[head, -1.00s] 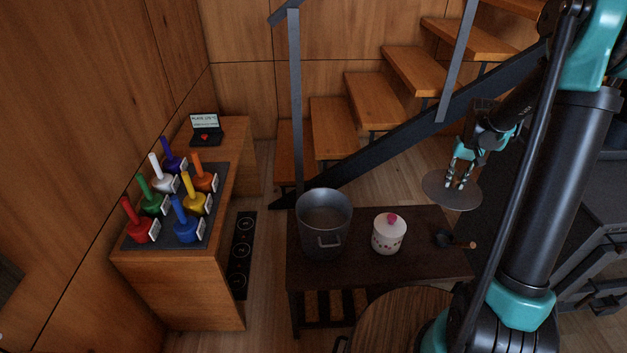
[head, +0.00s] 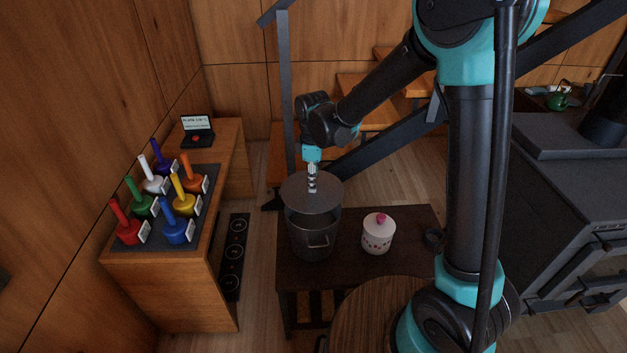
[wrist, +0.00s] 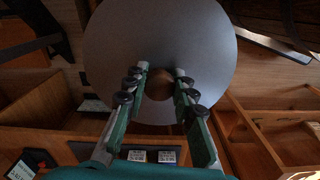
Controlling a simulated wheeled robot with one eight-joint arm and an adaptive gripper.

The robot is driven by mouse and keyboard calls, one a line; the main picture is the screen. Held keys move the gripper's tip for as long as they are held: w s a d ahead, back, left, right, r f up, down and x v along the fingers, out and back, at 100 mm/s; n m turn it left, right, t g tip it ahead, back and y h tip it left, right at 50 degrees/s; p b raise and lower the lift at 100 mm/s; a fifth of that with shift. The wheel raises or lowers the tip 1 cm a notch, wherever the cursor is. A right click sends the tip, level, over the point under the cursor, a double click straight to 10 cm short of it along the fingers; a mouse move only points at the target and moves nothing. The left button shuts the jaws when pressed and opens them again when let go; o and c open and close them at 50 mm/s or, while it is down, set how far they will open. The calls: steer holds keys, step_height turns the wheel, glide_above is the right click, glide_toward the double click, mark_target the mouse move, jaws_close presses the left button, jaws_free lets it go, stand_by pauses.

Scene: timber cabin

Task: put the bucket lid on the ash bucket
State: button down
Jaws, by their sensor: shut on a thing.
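The ash bucket (head: 313,243) is a dark grey metal pot with a side handle, standing upright on the dark low table. The bucket lid (head: 297,196) is a flat grey disc above the bucket. A dark gap shows between lid and rim at the front, so the lid looks apart from it. My gripper (head: 312,190) points down and is shut on the lid near its middle. In the wrist view the lid (wrist: 160,40) fills the upper middle, with the fingers (wrist: 158,80) on either side of its small brown knob. The lid hides the bucket there.
A white patterned jar (head: 377,237) with a pink knob stands right of the bucket on the dark table (head: 390,274). Coloured hand bells (head: 180,205) stand on a wooden bench at left. A black stove (head: 570,200) is at right.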

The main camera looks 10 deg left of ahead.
steer(key=shift+f, duration=3.15)
steer(key=shift+d+f, duration=0.1)
steer(key=shift+f, duration=0.6)
steer(key=c, duration=1.2)
jaws_free()
steer(key=shift+o, duration=0.2)
step_height(320, 180, up, 12)
